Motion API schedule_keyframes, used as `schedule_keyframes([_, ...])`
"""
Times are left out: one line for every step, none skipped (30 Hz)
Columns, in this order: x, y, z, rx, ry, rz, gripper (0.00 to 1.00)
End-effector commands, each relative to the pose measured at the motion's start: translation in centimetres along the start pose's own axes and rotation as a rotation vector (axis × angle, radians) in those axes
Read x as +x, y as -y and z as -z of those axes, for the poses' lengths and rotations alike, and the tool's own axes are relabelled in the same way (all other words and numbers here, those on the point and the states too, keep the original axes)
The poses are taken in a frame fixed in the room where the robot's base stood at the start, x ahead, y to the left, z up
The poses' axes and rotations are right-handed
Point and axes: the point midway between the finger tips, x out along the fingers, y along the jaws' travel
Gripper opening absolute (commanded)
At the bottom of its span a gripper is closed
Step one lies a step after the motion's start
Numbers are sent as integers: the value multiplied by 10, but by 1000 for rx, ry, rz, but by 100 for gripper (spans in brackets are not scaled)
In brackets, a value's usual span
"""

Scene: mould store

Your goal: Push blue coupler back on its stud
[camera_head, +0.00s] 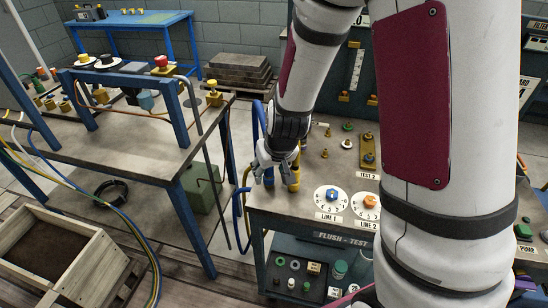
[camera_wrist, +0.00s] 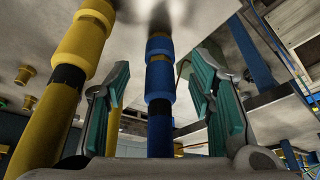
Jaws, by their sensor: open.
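In the wrist view the blue coupler (camera_wrist: 159,82), with a black band and a blue hose below it, stands between the teal-padded fingers of my gripper (camera_wrist: 159,65). The fingers are open, with a visible gap on both sides of the coupler. A pale surface lies beyond its far end; its stud and seating are not clear. In the head view my gripper (camera_head: 270,167) is low over the left end of the flush-test bench (camera_head: 275,199), and a bit of the blue coupler (camera_head: 268,179) shows below the fingers.
A yellow coupler (camera_wrist: 84,38) with its yellow hose stands close beside my left finger in the wrist view. Dials for line 1 (camera_head: 331,198) and line 2 (camera_head: 370,205) sit on the bench. A blue-legged table (camera_head: 150,150) stands to the left, across a gap.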

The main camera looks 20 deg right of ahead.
Motion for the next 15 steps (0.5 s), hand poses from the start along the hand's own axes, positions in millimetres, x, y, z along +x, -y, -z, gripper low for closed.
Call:
schedule_keyframes([-10,0,1,-1,-6,0,49])
schedule_keyframes([-15,1,2,-3,-6,0,49])
schedule_keyframes([-22,1,2,-3,-5,-1,49])
schedule_keyframes([-27,1,1,-3,-6,0,49])
schedule_keyframes([-32,1,1,-1,-5,0,49])
schedule_keyframes([-39,1,1,-1,-5,2,49])
schedule_keyframes([-44,1,1,-4,-6,1,49])
schedule_keyframes([-49,2,1,-5,-5,1,49])
schedule_keyframes([-55,1,2,-3,-6,1,49])
schedule_keyframes([-59,2,1,-4,-5,1,49])
schedule_keyframes([-63,1,1,-4,-5,1,49])
schedule_keyframes([-69,1,1,-2,-5,3,49])
schedule_keyframes([-72,1,1,-4,-5,2,49])
schedule_keyframes([-76,2,1,-3,-5,2,49])
schedule_keyframes([-80,1,1,-4,-4,2,49])
